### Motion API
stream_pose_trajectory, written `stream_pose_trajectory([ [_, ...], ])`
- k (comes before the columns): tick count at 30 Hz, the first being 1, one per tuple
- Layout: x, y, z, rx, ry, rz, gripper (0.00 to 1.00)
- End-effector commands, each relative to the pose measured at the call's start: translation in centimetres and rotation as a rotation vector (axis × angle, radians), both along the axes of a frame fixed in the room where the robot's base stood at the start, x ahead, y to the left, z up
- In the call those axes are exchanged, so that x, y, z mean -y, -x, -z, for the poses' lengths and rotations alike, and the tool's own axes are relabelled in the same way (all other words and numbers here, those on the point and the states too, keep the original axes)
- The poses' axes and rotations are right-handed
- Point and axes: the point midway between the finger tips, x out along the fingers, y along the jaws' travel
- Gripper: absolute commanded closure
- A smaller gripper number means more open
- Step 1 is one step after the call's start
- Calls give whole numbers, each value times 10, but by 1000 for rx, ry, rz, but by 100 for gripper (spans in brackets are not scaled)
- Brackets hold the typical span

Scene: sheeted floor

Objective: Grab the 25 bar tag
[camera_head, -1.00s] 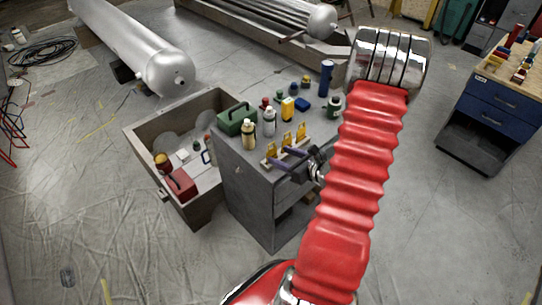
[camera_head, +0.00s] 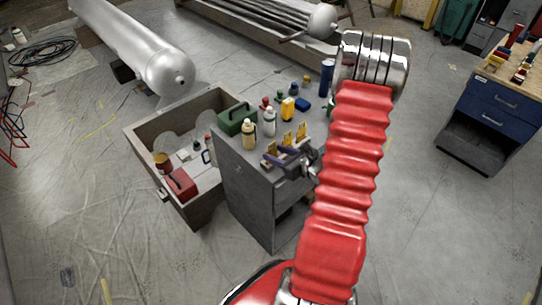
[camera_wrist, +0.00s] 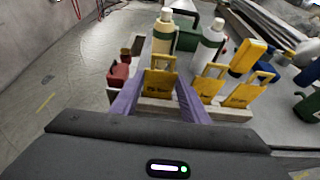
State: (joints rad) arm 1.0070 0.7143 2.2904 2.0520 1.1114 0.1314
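Several yellow tags stand in a row in a pale slotted block (camera_wrist: 155,106) on the grey cabinet: a left tag (camera_wrist: 160,84), a middle tag (camera_wrist: 208,86) and a right tag (camera_wrist: 243,94). Their dark print is too small to read surely, so I cannot tell which is the 25 bar tag. My gripper (camera_wrist: 160,76) is open, with its purple fingers on either side of the left tag and a gap at each side. In the head view my gripper (camera_head: 273,156) is at the front of the row of tags.
Behind the tags stand a cream bottle (camera_head: 249,135), a white bottle (camera_head: 269,122) and a green toolbox (camera_head: 237,119). An open crate (camera_head: 142,140) adjoins the cabinet (camera_head: 245,190) at left.

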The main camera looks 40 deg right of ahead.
Motion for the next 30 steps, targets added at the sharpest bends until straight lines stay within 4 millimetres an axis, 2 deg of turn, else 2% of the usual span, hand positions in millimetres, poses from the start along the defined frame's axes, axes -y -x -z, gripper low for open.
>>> stream_pose_trajectory([
  [1, 0, 0, 0, 0, 0, 0, 63],
  [9, 0, 0, 0, 0, 0, 0, 81],
  [20, 1, 0, -4, 1, 1, 1, 81],
  [26, 1, 0, -18, 1, 3, 0, 81],
  [30, 1, 0, -35, 2, 3, 1, 81],
])
